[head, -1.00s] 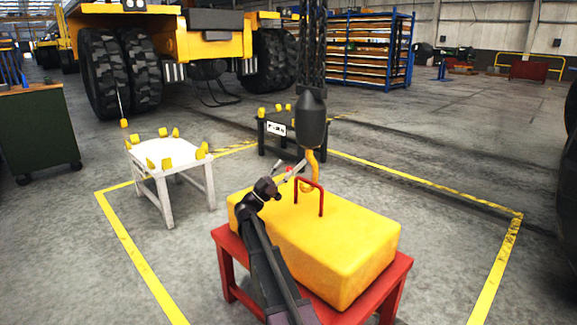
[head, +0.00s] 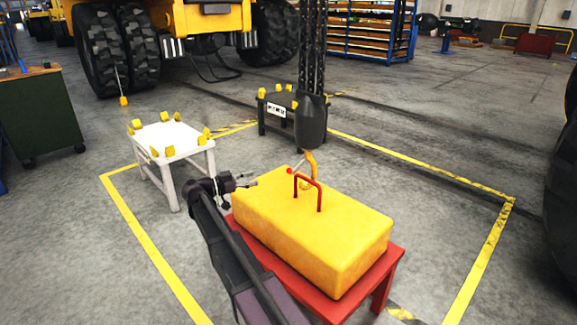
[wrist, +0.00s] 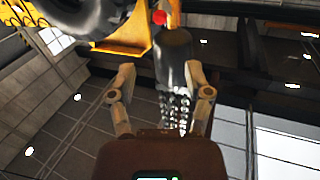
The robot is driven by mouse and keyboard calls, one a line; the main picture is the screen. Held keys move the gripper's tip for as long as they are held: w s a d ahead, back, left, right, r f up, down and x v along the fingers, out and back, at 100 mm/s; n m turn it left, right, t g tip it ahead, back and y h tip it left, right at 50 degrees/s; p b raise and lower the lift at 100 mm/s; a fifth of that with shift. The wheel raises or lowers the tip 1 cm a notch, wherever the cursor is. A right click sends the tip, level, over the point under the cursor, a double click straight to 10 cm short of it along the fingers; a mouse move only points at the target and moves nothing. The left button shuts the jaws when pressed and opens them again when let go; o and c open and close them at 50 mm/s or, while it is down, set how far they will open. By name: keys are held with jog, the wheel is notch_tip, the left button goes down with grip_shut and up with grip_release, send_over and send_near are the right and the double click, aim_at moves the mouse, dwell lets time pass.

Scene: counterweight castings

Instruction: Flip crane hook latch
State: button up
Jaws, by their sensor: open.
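A dark hook block (head: 312,122) hangs on chains, with a yellow hook (head: 311,165) below it. The hook's lower end is at the red lifting loop (head: 319,198) on the yellow casting (head: 315,230); whether it is engaged is unclear. A thin latch lever with a red knob (head: 290,171) sticks out left of the hook. My gripper (head: 246,183) is open and empty, left of the knob and apart from it. In the wrist view, the red knob (wrist: 159,17) and the hook block (wrist: 175,58) show beyond the spread fingers (wrist: 161,82).
The casting rests on a red table (head: 388,268). A white stand (head: 168,138) with yellow blocks is at left, a black stand (head: 273,112) behind the hook. Yellow floor lines (head: 150,250) surround them. A green cabinet (head: 40,115) stands far left.

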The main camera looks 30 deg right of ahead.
aim_at(289, 170)
jog(key=shift+d, duration=0.1)
dwell(0.3)
jog(key=shift+s+d, duration=0.2)
jog(key=shift+d, duration=3.2)
jog(key=shift+s+d, duration=0.2)
jog(key=shift+d, duration=3.15)
jog(key=shift+c, duration=0.2)
grip_shut()
